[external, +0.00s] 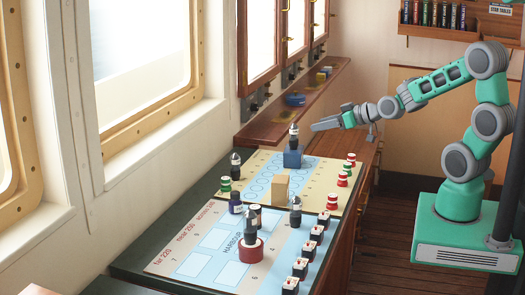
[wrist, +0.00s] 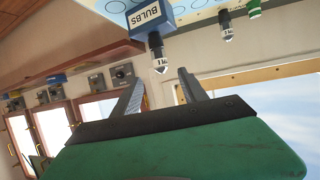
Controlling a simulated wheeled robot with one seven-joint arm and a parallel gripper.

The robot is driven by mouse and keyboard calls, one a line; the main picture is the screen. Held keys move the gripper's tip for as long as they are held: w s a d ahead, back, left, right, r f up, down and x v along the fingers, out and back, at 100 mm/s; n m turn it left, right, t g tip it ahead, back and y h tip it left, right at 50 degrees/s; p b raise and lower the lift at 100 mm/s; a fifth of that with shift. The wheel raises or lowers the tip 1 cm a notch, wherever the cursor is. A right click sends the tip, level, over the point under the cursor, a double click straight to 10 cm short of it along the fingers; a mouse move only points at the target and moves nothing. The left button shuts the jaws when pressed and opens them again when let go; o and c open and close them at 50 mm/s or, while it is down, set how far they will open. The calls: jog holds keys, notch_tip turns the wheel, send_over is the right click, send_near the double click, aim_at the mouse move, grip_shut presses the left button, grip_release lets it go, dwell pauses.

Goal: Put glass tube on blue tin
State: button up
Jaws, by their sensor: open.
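The blue tin (external: 292,158), a small box lettered BULBS, stands at the far end of the chart board. A glass tube (external: 293,137) with a dark lower part and pale tip stands upright on top of it. In the wrist view, which is upside down, the tin (wrist: 150,18) and the tube on it (wrist: 157,48) show at the top. My gripper (external: 314,127) is just right of the tube, apart from it. In the wrist view its fingers (wrist: 160,80) are spread with nothing between them; the tube's tip lies beyond the gap.
Similar dark, pale-tipped tubes stand at the board's left (external: 236,164), on the right (external: 295,211) and in a red ring (external: 250,225). A tan block (external: 281,187) is before the tin. Red-white pieces (external: 343,178) line the right edge. A shelf (external: 300,105) runs behind.

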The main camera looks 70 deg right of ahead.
jog(key=s+a+f+n+g+y, duration=0.25)
jog(key=s+a+g, duration=0.3)
jog(key=a, duration=0.75)
jog(key=s+a+g, duration=0.4)
jog(key=s+a, duration=0.1)
jog(key=s, duration=0.6)
jog(key=shift+s+f, duration=0.4)
